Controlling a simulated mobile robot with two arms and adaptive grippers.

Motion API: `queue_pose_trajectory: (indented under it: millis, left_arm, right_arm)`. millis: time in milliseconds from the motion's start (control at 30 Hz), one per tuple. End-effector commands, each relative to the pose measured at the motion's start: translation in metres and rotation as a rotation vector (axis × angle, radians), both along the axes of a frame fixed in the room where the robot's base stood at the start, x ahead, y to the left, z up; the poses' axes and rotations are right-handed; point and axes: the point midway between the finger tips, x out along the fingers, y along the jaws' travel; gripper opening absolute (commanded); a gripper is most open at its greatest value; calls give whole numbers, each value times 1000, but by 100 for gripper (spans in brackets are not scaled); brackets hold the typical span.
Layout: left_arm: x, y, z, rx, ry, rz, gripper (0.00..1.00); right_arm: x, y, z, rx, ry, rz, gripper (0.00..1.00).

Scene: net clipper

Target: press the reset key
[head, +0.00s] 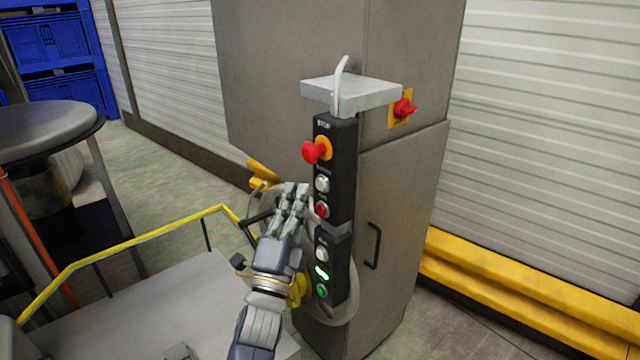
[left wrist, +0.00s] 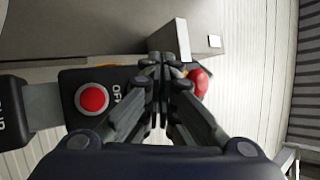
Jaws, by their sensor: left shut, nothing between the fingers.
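A black control panel (head: 341,130) hangs on the front of a grey cabinet. From top to bottom it has a red mushroom stop button (head: 314,151), a white key (head: 322,184), a red key (head: 321,209), a lower white key (head: 321,254) and green ones. The small labels are too small to read, so I cannot tell which is the reset key. My left gripper (head: 298,188) is shut and empty, its fingertips just left of the upper white key. In the left wrist view the red key (left wrist: 92,98) marked OFF shows, and the fingers hide the panel beyond it.
The grey cabinet (head: 395,215) has a handle and a red rotary switch (head: 403,108) at its right. A grey shelf (head: 365,93) juts out above the panel. A yellow railing (head: 130,245) and platform stand at left. Yellow barriers (head: 500,287) lie at right.

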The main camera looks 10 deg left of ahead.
Motion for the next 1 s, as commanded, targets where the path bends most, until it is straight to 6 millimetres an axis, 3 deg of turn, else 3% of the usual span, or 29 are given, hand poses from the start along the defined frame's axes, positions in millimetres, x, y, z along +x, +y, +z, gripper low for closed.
queue_pose_trajectory:
  millis: [400, 1000]
  left_arm:
    - [-30, 23, 1, 2, 1, 0, 0]
    - [-32, 25, 1, 1, -1, 0, 0]
  right_arm:
    - [0, -2, 12, -3, -1, 1, 0]
    - [0, -2, 12, -2, 0, 0, 0]
